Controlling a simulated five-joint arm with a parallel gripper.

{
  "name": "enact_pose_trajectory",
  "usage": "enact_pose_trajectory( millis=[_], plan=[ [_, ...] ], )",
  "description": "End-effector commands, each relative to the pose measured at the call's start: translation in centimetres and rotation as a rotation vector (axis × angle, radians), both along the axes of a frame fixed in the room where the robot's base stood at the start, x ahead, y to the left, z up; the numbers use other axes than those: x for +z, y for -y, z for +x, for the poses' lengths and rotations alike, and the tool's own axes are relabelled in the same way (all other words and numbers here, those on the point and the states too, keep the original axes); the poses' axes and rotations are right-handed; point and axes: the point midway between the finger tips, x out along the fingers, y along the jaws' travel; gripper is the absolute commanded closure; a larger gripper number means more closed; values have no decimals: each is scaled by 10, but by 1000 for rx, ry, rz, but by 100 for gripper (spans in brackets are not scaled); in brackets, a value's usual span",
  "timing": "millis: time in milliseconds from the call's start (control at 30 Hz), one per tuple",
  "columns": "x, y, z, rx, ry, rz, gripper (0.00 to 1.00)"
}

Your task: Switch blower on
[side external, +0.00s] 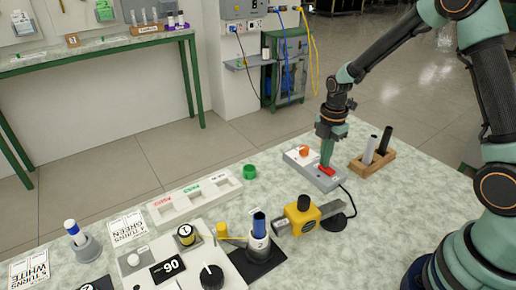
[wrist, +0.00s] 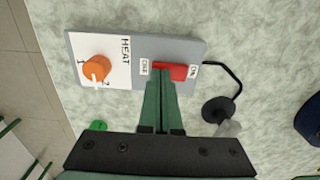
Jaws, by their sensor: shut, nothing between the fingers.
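A grey control box (side external: 299,157) lies on the table in the side view. It also shows in the wrist view (wrist: 195,48), with a white HEAT panel and an orange knob (wrist: 97,68). A red rocker switch (wrist: 173,72) sits at its right part, between two small labels; the right one seems to read ON. My gripper (wrist: 160,88) is shut and empty, pointing down with its tips at the switch. It hides part of the switch, and I cannot tell whether they touch. In the side view my gripper (side external: 326,164) stands over the box's right end beside the red switch (side external: 326,171).
A black cable (wrist: 236,80) runs from the box to a round black base (wrist: 216,109). A yellow device with a black knob (side external: 303,214) stands in front of the box. A wooden rack (side external: 373,164) with a white and a black rod stands close at right.

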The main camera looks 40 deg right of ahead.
Motion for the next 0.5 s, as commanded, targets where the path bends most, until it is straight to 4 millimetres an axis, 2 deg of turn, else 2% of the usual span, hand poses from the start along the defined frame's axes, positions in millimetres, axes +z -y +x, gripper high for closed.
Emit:
enact_pose_trajectory(
  millis=[500],
  plan=[
    [-5,0,1,0,-2,0,100]
  ],
)
